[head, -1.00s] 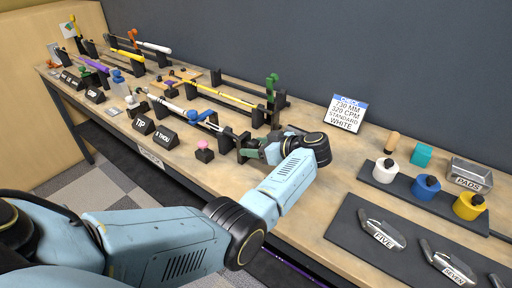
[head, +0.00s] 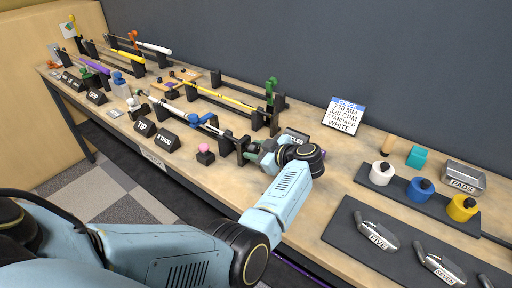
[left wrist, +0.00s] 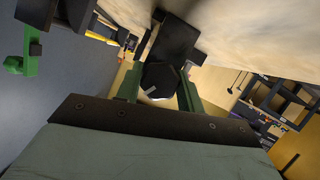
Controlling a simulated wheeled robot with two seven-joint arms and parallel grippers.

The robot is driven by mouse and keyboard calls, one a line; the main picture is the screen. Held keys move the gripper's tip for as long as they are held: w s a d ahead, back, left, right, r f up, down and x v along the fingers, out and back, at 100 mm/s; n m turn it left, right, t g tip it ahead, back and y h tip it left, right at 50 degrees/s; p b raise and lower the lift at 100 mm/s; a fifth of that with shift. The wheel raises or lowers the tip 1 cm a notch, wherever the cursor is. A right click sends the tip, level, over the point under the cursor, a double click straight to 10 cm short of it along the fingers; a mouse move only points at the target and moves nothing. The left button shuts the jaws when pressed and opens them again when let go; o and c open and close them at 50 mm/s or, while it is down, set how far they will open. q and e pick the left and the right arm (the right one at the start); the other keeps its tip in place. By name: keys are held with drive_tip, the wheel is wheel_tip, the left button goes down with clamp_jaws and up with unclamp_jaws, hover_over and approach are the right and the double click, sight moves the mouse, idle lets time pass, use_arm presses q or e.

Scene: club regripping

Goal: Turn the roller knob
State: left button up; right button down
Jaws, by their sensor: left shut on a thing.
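My left gripper (head: 252,151) reaches the front part of the bench from the right and is shut on the roller knob. In the left wrist view the dark, many-sided knob (left wrist: 160,78) sits between the two green fingers, with a small pale patch at its lower edge. A black stand block (left wrist: 174,38) is just beyond it. In the head view the knob is mostly hidden by the gripper and the dark stand. A club shaft (head: 176,106) with a blue piece (head: 201,119) lies on stands to the left. My right gripper is not in view.
A white spec card (head: 343,115) leans at the back. White, blue and yellow pots (head: 420,189) stand on a dark strip at right, with club heads (head: 377,235) in front. A pink-topped block (head: 205,154) and black TIP sign (head: 143,126) stand left of the gripper.

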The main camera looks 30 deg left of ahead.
sight(256, 145)
use_arm(q)
drive_tip(key=o, duration=1)
drive_tip(key=shift+d, duration=0.1)
wheel_tip(256, 145, up, 10)
drive_tip(key=shift+f+p, duration=0.1)
drive_tip(key=shift+p, duration=0.7)
